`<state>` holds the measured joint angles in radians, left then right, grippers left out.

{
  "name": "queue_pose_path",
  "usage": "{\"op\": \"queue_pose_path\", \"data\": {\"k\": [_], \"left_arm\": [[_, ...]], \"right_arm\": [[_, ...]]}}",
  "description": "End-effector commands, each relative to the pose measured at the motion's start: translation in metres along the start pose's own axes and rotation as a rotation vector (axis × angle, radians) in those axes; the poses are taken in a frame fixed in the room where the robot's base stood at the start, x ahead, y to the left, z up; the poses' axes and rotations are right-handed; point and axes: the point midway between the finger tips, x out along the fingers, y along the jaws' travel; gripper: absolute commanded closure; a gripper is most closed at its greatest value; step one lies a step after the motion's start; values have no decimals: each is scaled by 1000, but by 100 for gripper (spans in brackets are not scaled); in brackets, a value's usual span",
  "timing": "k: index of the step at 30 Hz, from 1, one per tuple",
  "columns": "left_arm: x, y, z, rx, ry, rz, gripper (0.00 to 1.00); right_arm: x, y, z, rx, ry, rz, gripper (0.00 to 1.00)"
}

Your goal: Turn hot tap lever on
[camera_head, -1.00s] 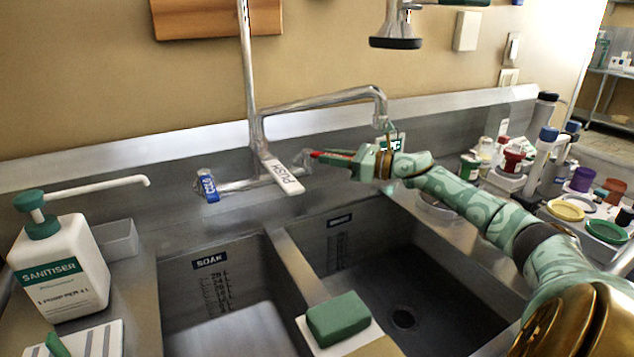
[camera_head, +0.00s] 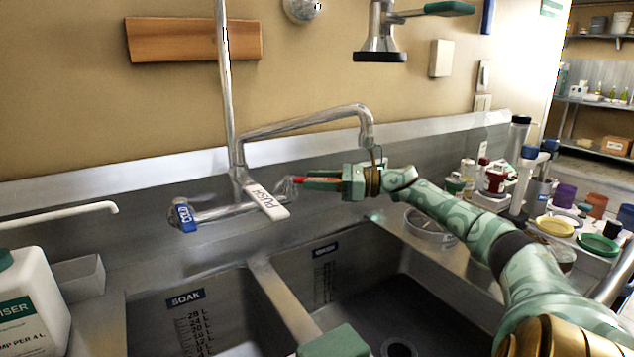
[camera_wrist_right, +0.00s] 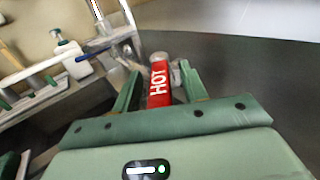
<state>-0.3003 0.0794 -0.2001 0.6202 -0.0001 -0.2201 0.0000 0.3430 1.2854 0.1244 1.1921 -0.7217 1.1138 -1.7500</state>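The hot tap lever (camera_wrist_right: 159,85) is red with white HOT lettering in the right wrist view. It also shows as a small red strip (camera_head: 300,179) at the right end of the tap body in the head view. My right gripper (camera_head: 306,181) reaches in from the right. Its green fingers (camera_wrist_right: 160,77) stand on either side of the lever, with narrow gaps visible, so it looks open around the lever. The cold lever (camera_head: 185,217) is blue, at the tap's left end.
The white PUSH lever (camera_head: 267,202) hangs from the tap just left of my right gripper. The swing spout (camera_head: 310,120) passes above it. Sink basins (camera_head: 300,300) lie below. Bottles and lids (camera_head: 575,225) crowd the right counter. A sanitiser bottle (camera_head: 30,305) stands at left.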

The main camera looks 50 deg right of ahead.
Motion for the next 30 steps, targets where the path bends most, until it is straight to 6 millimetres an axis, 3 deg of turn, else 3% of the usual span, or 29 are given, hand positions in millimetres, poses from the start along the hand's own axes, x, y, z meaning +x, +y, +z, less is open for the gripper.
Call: {"op": "queue_pose_path", "data": {"k": [8,13,21,30], "left_arm": [[0,0,0,0,1,-1,64],[-9,-2,-4,0,12,-4,64],[-42,-6,-16,0,49,-17,64],[-54,-7,-20,0,62,-22,64]], "right_arm": [[0,0,-1,0,1,0,56],[-14,0,2,1,1,0,56],[-84,0,6,2,-1,-4,56],[-148,-1,0,2,1,-2,56]]}}
